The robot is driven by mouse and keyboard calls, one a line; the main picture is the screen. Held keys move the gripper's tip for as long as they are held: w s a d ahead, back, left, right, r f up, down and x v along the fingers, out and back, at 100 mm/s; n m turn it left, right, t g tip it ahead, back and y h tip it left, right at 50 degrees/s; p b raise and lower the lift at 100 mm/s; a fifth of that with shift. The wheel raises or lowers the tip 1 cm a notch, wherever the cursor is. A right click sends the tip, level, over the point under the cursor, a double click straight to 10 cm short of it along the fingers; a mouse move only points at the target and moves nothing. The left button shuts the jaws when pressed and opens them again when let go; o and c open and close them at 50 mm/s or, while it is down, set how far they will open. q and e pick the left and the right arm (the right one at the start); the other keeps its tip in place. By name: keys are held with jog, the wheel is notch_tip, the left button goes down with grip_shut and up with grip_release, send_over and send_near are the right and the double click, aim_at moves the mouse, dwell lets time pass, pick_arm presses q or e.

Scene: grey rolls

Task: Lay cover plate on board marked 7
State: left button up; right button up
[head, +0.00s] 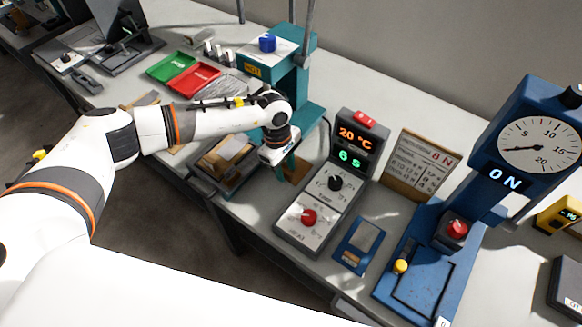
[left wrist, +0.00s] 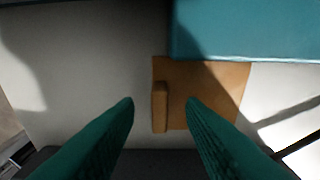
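A flat brown plate with a raised bar on it, possibly the cover plate (left wrist: 205,82), lies on the pale bench in the left wrist view. Its bar (left wrist: 160,105) is in line with the gap between the fingers of my left gripper (left wrist: 159,103). The green fingers are apart, with nothing gripped. In the head view my left gripper (head: 284,160) is low over the bench beside the teal press, with a brown piece (head: 297,168) partly showing next to it. I cannot make out a board marked 7. My right gripper is not in view.
The teal press (head: 293,112) stands close to my left gripper; its edge (left wrist: 245,30) overhangs the plate's far side. A grey control box (head: 320,200) is to the right, then a blue dial press (head: 440,250). A tray with brown pieces (head: 205,185) is left.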

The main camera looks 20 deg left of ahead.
pick_arm(q)
jog(key=shift+d+f, duration=0.1)
jog(key=shift+f, duration=0.2)
grip_shut()
jog(key=shift+r, duration=0.15)
